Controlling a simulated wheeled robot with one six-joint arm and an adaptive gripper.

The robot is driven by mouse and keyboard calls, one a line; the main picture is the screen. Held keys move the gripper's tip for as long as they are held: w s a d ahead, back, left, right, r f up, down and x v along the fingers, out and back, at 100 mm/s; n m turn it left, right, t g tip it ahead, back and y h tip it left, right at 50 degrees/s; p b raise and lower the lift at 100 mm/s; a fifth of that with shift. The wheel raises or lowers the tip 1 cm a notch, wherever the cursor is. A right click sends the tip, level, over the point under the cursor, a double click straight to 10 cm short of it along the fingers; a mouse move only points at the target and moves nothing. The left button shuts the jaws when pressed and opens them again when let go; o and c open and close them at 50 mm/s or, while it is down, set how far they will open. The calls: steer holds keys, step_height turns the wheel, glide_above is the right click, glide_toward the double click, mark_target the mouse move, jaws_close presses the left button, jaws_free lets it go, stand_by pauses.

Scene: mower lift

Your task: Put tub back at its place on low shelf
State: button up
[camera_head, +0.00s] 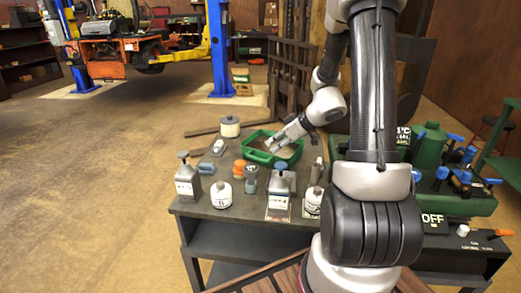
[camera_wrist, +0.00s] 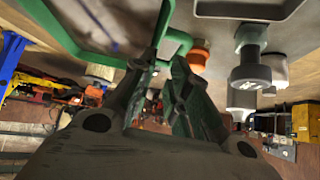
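The green tub (camera_head: 256,156) stands on the dark workbench in the head view, open at the top with a brownish inside. My gripper (camera_head: 273,146) reaches down to it from the right, its fingers over the tub near its front rim. In the wrist view the tub's green rim (camera_wrist: 84,51) runs close by the fingertips of my gripper (camera_wrist: 166,62). A gap shows between the fingers, but I cannot tell whether they grip the rim. The low shelf (camera_head: 228,241) is under the bench top, partly hidden by my arm.
A cream canister (camera_head: 230,126) stands behind left. A green case (camera_head: 465,199) stands at right. The floor at left is clear.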

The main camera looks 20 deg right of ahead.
steer(key=shift+w+d+f, duration=0.1)
steer(key=shift+w+f, duration=0.55)
steer(key=shift+w, duration=0.05)
steer(key=x, duration=0.7)
steer(key=shift+w+f, duration=0.1)
jaws_close()
